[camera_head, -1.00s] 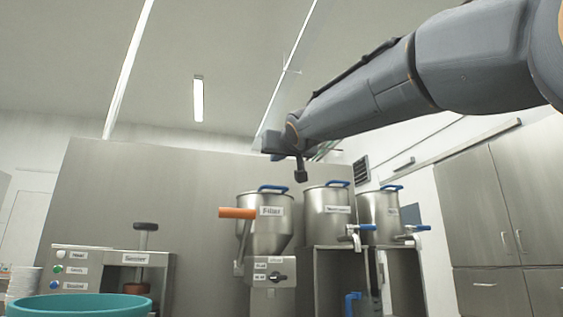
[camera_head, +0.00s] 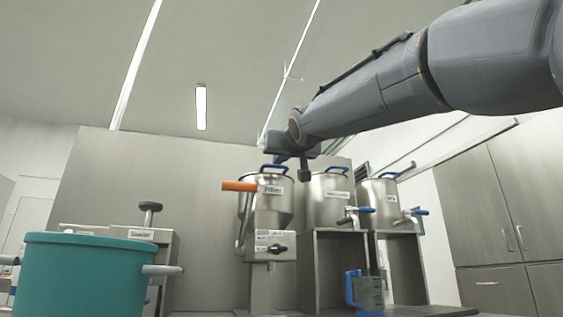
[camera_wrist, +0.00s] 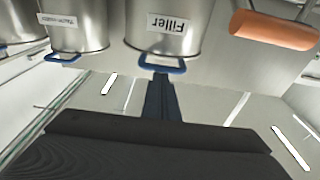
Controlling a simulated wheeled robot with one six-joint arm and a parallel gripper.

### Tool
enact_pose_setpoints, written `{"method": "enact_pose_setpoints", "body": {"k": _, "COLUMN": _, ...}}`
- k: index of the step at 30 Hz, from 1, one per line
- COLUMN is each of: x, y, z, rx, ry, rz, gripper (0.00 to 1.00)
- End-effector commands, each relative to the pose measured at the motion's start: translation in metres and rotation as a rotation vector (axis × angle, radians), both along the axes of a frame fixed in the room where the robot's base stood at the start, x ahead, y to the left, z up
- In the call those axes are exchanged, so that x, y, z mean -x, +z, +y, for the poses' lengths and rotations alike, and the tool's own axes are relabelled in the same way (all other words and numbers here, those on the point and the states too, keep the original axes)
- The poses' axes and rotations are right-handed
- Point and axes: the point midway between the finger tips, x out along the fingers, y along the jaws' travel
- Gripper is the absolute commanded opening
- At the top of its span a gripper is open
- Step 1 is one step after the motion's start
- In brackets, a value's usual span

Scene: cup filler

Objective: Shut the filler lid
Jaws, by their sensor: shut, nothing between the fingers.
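The filler (camera_head: 268,208) is a steel hopper with a "Filler" label and an orange handle (camera_head: 240,186) on its left. Its blue lid handle (camera_head: 274,168) shows at the top, and the lid looks seated on the rim, though the low viewpoint hides its upper face. My gripper (camera_head: 304,175) points down, shut and empty, just right of the lid handle in the head view. In the upside-down wrist view, the dark fingers of my gripper (camera_wrist: 160,82) end close to the blue lid handle (camera_wrist: 162,66). I cannot tell whether they touch it.
Two steel pots (camera_head: 328,205) (camera_head: 379,208) with blue handles and taps stand right of the filler. A large teal tub (camera_head: 85,275) fills the lower left. Steel cabinets (camera_head: 490,215) line the right.

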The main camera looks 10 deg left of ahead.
Motion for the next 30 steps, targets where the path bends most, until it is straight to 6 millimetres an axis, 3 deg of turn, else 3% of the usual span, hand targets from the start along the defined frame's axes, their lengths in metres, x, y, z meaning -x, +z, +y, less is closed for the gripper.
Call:
{"method": "enact_pose_setpoints", "body": {"k": 12, "x": -0.004, "y": -0.023, "z": 0.001, "rx": 0.006, "ry": -0.002, "rz": 0.015, "gripper": 0.00}}
{"method": "enact_pose_setpoints", "body": {"k": 25, "x": -0.006, "y": -0.024, "z": 0.002, "rx": 0.007, "ry": -0.002, "rz": 0.018, "gripper": 0.00}}
{"method": "enact_pose_setpoints", "body": {"k": 30, "x": -0.004, "y": -0.016, "z": 0.001, "rx": 0.006, "ry": -0.002, "rz": 0.015, "gripper": 0.00}}
